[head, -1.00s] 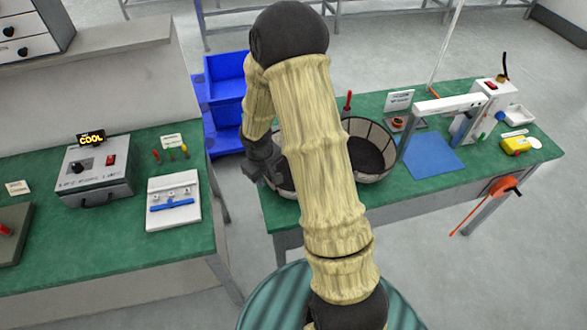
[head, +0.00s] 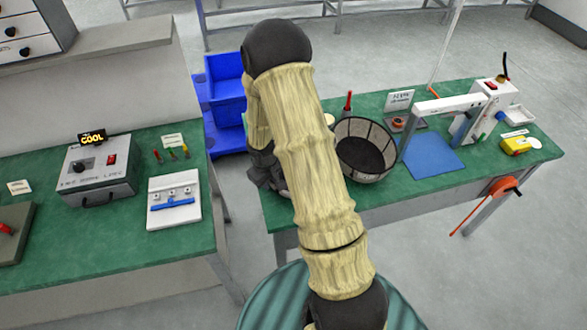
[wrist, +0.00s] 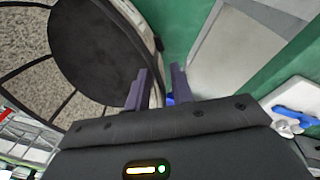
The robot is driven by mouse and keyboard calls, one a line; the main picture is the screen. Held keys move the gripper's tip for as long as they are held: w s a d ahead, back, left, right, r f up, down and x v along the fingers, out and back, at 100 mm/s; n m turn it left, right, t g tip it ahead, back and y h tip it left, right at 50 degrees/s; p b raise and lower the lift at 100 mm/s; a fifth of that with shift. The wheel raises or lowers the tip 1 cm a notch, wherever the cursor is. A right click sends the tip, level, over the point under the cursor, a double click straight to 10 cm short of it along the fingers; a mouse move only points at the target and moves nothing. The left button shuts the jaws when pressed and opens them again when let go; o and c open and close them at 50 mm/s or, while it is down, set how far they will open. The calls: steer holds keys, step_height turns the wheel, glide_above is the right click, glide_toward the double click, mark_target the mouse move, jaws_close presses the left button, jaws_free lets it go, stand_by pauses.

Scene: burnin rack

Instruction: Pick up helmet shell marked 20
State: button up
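I cannot make out a helmet shell or a marking 20 in either view. A round dark mesh basket (head: 365,150) with a dark floor stands on the right-hand green bench, just right of my arm. In the wrist view a round mesh basket (wrist: 30,88) with a dark disc inside fills the upper left. In the head view my gripper (head: 264,172) is at the bench's left end, partly hidden by my arm.
A blue mat (head: 432,155), a white press-like machine (head: 482,115) and a yellow tool (head: 514,145) lie to the right on the bench. Blue bins (head: 226,100) stand in the gap between benches. The left bench holds a grey control box (head: 97,170) and a white fixture (head: 173,200).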

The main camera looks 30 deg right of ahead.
jaws_close()
step_height(320, 180, up, 10)
steer(key=shift+p, duration=0.55)
stand_by(0.3)
